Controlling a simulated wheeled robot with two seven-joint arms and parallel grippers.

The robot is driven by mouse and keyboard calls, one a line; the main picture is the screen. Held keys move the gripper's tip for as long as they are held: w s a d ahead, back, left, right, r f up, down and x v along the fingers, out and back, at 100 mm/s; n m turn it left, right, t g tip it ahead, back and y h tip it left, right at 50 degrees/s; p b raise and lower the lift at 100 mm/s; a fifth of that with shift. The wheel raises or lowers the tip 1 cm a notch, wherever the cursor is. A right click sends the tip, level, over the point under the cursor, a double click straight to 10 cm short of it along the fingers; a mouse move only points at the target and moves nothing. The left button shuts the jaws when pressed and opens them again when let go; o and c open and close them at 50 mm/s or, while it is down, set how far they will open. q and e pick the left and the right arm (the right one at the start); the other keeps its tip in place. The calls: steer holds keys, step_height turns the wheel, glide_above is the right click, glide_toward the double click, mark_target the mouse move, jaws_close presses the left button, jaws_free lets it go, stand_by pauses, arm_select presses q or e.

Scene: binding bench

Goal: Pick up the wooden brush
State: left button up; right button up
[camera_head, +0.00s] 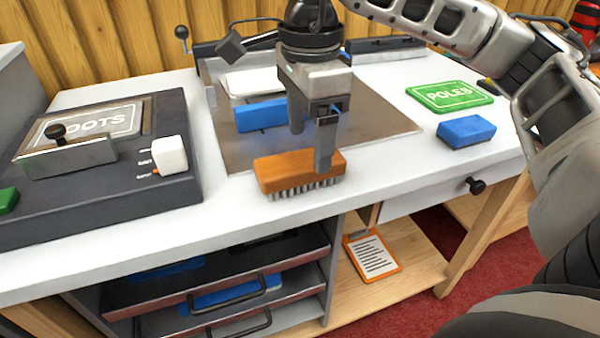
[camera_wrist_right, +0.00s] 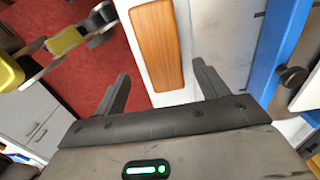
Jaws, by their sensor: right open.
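The wooden brush (camera_head: 285,172) has an orange-brown block and pale bristles facing down. It is at the front edge of the white bench, by the grey-brown mat. My right gripper (camera_head: 311,150) points down over it with its fingers spread. One finger covers part of the brush's right half in the head view. In the right wrist view the brush (camera_wrist_right: 157,45) shows beyond the open fingertips (camera_wrist_right: 163,75), roughly lined up with the gap. No grip on the brush shows; I cannot tell the exact height above it. My left gripper is not in view.
A blue block (camera_head: 260,115) lies on the mat (camera_head: 390,125) behind the gripper. Another blue block (camera_head: 466,131) and a green POLES sign (camera_head: 449,95) are right. A dark ROOTS machine (camera_head: 100,195) stands left. Below are open trays (camera_head: 215,270) and a shelf with a clipboard (camera_head: 372,256).

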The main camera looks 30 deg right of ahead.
mark_target(300, 159)
steer(key=f, duration=0.3)
steer(key=a+f+b, duration=0.1)
steer(key=shift+w+f, duration=0.3)
steer(key=shift+f, duration=0.25)
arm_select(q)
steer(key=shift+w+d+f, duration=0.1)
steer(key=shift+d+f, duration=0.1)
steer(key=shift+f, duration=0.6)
arm_select(e)
steer(key=c, duration=1.1)
steer(key=shift+r, duration=0.1)
